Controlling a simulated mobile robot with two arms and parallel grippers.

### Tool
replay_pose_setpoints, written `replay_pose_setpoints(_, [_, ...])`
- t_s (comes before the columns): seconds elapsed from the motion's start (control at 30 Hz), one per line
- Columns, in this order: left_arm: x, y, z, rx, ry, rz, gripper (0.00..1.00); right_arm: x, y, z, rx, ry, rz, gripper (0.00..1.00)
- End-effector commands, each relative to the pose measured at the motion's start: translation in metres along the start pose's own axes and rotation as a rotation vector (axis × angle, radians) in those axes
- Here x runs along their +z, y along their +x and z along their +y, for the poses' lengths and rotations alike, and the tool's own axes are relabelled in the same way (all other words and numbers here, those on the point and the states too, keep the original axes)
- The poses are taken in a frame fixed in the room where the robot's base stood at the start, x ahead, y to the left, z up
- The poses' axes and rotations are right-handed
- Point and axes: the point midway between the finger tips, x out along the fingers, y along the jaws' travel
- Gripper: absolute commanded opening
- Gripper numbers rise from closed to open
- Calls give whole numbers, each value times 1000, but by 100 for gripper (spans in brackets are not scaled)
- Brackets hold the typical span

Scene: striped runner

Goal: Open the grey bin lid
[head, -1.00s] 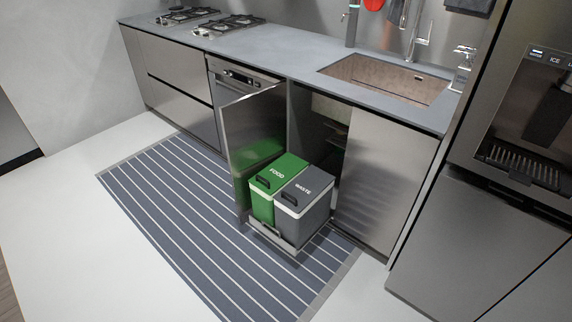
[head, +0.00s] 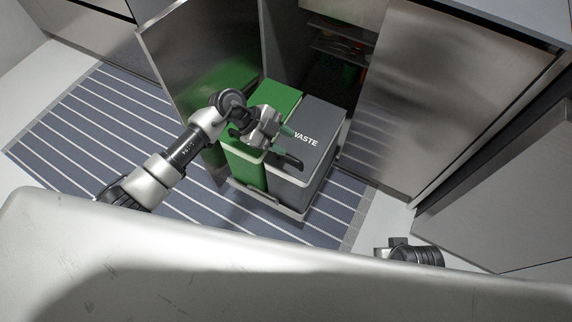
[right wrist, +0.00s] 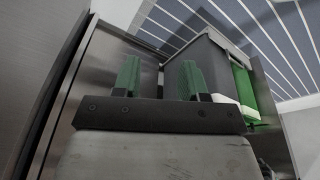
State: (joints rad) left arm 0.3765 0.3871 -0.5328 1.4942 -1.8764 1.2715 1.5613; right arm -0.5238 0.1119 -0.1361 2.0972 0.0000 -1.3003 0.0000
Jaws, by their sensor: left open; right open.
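The grey bin (head: 318,122), marked WASTE, stands beside the green bin (head: 277,98) on a pulled-out rack. Its lid (head: 322,112) looks shut, with a dark handle (head: 288,161) at the front. My left gripper (head: 283,142) is open over the front of the two bins, close to that handle; I cannot tell whether it touches. It hides part of both lids. In the right wrist view, my right gripper (right wrist: 160,80) is open and empty, its green fingers apart. The grey bin (right wrist: 213,62) and green bin (right wrist: 243,88) show beyond it.
A steel cabinet door (head: 190,60) stands open left of the bins. A closed steel panel (head: 425,90) is to their right. A striped runner (head: 85,120) covers the floor. The cabinet behind the bins is open and dark.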

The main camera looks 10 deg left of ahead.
Motion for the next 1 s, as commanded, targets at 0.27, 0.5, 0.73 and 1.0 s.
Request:
replay_pose_setpoints(0.27, [27,-26,-2,113,2,-362,40,-2,-37,2,5,3,30,43])
replay_pose_setpoints(0.5, [37,-6,1,118,-7,-382,40,-1,-64,2,7,5,44,43])
replay_pose_setpoints(0.73, [54,37,7,118,-7,-380,40,3,-61,2,8,5,45,43])
replay_pose_setpoints(1.0, [66,66,10,116,-5,-380,40,-7,-52,1,5,3,113,43])
